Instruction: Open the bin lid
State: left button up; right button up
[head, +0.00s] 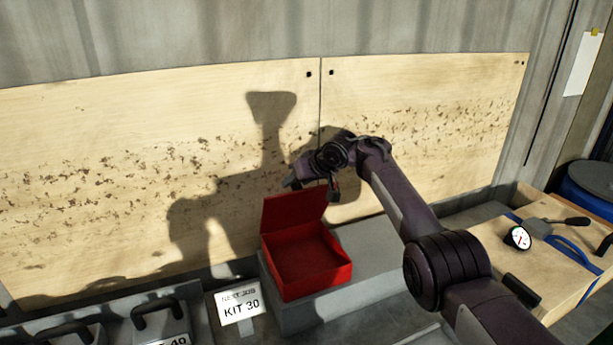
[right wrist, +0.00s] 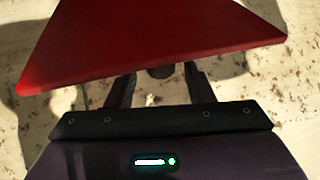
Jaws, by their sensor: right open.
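The red bin (head: 306,267) sits on a grey ledge with its inside showing and empty. Its red lid (head: 293,215) stands raised at the back, tilted up from the rear edge. My right gripper (head: 312,189) is at the top of the lid, near its upper edge. In the right wrist view the lid (right wrist: 150,45) fills the upper middle and partly covers the fingers of my right gripper (right wrist: 152,90), which are apart. I cannot tell whether the fingers touch the lid. My left gripper is not in view.
A wooden board (head: 130,175) stands close behind the bin. A "KIT 30" sign (head: 240,305) is left of the bin, with grey handled blocks (head: 160,325) further left. A wooden crate with a dial gauge (head: 517,238) is at the right.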

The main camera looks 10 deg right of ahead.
jog(key=shift+s+d+r, duration=0.2)
jog(key=shift+s, duration=0.2)
jog(key=b+v, duration=0.1)
jog(key=v, duration=0.2)
jog(key=shift+s+r, duration=0.1)
jog(key=shift+b+v, duration=0.35)
jog(key=shift+v, duration=0.45)
